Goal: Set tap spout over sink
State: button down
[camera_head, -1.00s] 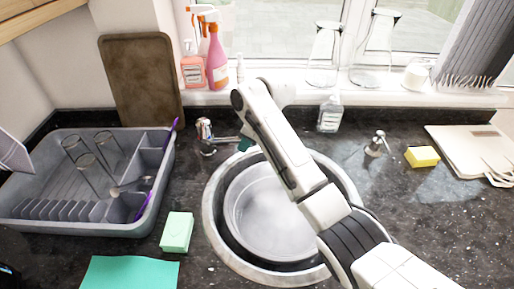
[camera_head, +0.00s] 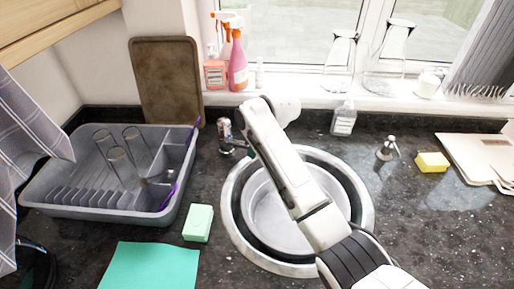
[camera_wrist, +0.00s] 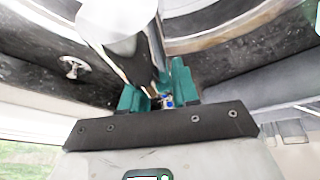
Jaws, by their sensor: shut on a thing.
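The chrome tap (camera_head: 226,135) stands on the dark counter behind and left of the round sink (camera_head: 232,225). Its spout points right toward the sink's back-left rim, and its end is hidden behind my arm. My gripper (camera_head: 250,154) shows in the head view only as a bit of teal beside the spout. In the wrist view the teal fingers of my gripper (camera_wrist: 158,88) are shut on the shiny tap spout (camera_wrist: 118,25), which fills the top of the picture. The sink's rim also shows in the wrist view (camera_wrist: 220,38). My arm covers part of the bowl.
A grey dish rack (camera_head: 95,210) with glasses stands left. A green sponge (camera_head: 198,223) and teal cloth (camera_head: 150,268) lie in front. A chrome dispenser (camera_head: 387,148) and yellow sponge (camera_head: 432,162) are right. A clear bottle (camera_head: 343,119) stands behind the sink.

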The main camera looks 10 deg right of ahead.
jog(key=c, duration=0.9)
grip_release()
jog(key=shift+r, duration=0.1)
jog(key=b+v, duration=0.1)
jog(key=v, duration=0.9)
jog(key=shift+r, duration=0.3)
jog(key=shift+s, duration=0.1)
